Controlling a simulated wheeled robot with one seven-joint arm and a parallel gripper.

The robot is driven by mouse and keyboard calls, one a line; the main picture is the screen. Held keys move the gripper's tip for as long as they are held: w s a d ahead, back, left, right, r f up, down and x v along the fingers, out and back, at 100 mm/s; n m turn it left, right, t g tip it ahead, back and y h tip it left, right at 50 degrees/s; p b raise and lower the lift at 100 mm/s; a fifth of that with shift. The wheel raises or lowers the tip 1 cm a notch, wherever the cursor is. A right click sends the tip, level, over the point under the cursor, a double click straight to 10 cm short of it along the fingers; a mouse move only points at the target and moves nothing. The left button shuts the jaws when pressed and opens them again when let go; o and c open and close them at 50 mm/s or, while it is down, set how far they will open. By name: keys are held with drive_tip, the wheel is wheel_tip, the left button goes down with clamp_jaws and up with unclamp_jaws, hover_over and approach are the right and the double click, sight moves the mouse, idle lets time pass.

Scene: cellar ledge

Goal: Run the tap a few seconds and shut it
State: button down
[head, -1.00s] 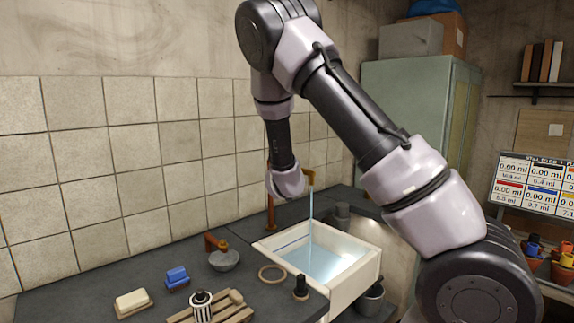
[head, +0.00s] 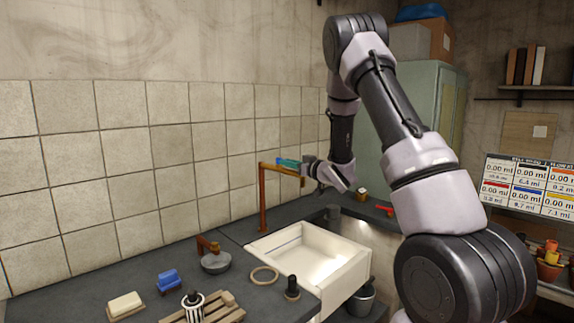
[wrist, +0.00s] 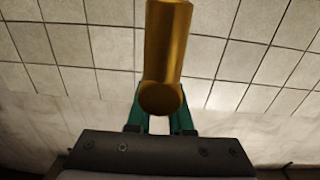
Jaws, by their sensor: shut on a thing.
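The brass-coloured tap (head: 263,200) stands behind the sink, its upright pipe bending into a horizontal spout. No water falls from it. My gripper (head: 286,162) is at the spout, its teal fingers level with the horizontal part. In the wrist view the spout (wrist: 167,45) runs down the middle, and its round end hides part of the gap between the fingers. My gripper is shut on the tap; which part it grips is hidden. The pale sink (head: 262,244) below looks empty, with a bare basin.
A grey bowl (head: 216,263), ring (head: 264,276), blue block (head: 168,281), soap-like block (head: 125,305) and wooden rack (head: 222,312) lie on the dark counter. A bucket (head: 360,300) stands below the sink. A red item (head: 384,210) lies at the right; tiled wall (head: 180,150) is behind.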

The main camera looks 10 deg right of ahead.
drive_tip(key=shift+w+d+n+y, duration=0.1)
drive_tip(key=shift+n+y, duration=0.2)
drive_tip(key=shift+y, duration=0.1)
drive_tip(key=c, duration=0.8)
unclamp_jaws()
drive_tip(key=v, duration=1)
drive_tip(key=shift+s+d+r, duration=0.2)
drive_tip(key=shift+s+d, duration=0.05)
drive_tip(key=shift+s, duration=0.1)
